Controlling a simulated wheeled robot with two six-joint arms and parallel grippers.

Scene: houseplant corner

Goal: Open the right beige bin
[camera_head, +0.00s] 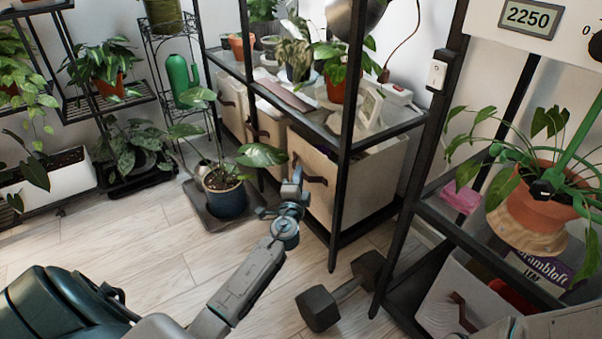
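The right beige bin (352,190) sits under the glass shelf at the right end of the shelving unit. Its front faces left and carries a brown strap handle (309,172). The bin looks pushed in. My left gripper (281,196) is in front of the bin's face, just left of and below the handle. Its fingers look spread, with nothing between them. I cannot tell whether a fingertip touches the handle. My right gripper is not in view.
Two more beige bins (266,135) stand to the left on the same unit. A blue potted plant (226,200) on a dark tray stands left of my gripper. A dumbbell (340,292) lies on the floor at front. Wooden floor (130,250) is clear at left.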

